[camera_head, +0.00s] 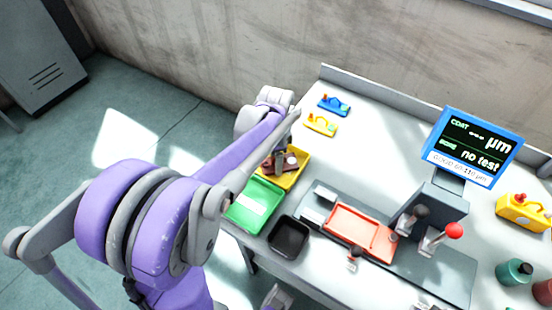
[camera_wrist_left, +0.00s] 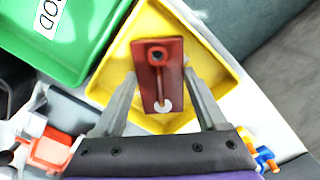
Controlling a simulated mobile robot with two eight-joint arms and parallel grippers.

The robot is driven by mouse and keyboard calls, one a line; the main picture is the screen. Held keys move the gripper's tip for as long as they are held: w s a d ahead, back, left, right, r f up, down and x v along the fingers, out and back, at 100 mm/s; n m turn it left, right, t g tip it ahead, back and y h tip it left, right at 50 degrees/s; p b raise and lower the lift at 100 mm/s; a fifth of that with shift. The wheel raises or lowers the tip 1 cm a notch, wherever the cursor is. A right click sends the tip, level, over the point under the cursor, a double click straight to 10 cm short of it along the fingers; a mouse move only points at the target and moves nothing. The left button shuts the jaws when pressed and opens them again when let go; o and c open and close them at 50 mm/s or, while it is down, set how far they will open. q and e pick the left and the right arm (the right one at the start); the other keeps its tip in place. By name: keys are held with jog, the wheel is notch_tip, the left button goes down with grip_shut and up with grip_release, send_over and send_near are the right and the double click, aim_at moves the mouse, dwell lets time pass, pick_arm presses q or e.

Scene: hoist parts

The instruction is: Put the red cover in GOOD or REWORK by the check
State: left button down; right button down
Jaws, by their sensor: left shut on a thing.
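The red cover (camera_wrist_left: 172,78) is a dark red rectangular plate with a round boss and a light round spot. My left gripper (camera_wrist_left: 160,84) is shut on it, one finger on each long side. In the head view the cover (camera_head: 291,163) is at the yellow tray (camera_head: 301,175); I cannot tell whether it touches the tray floor. The green tray (camera_head: 240,214), next to the yellow one, has a white label partly readable as GOOD in the left wrist view. The blue-framed display (camera_head: 474,146) reads COAT with dashes, µm, and "no test".
A black tray (camera_head: 289,238) sits in front of the green tray. An orange-red part (camera_head: 358,231) lies on the grey fixture, beside a red-knobbed lever (camera_head: 453,231). Small blue (camera_head: 334,104) and yellow (camera_head: 321,125) parts stand behind. A yellow part (camera_head: 523,212) and bottles are at right.

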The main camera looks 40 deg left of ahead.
pick_arm(q)
jog(key=shift+f, duration=0.2)
pick_arm(e)
jog(key=shift+f, duration=0.15)
pick_arm(q)
grip_release()
jog(key=shift+r, duration=0.15)
jog(key=shift+r, duration=0.3)
pick_arm(e)
jog(key=shift+r, duration=0.25)
pick_arm(q)
notch_tip(320, 180, up, 10)
jog(key=shift+r+p, duration=0.25)
jog(key=shift+p, duration=0.55)
pick_arm(e)
jog(key=shift+w+r, duration=0.1)
jog(key=shift+r, duration=0.6)
pick_arm(q)
jog(key=shift+r, duration=0.55)
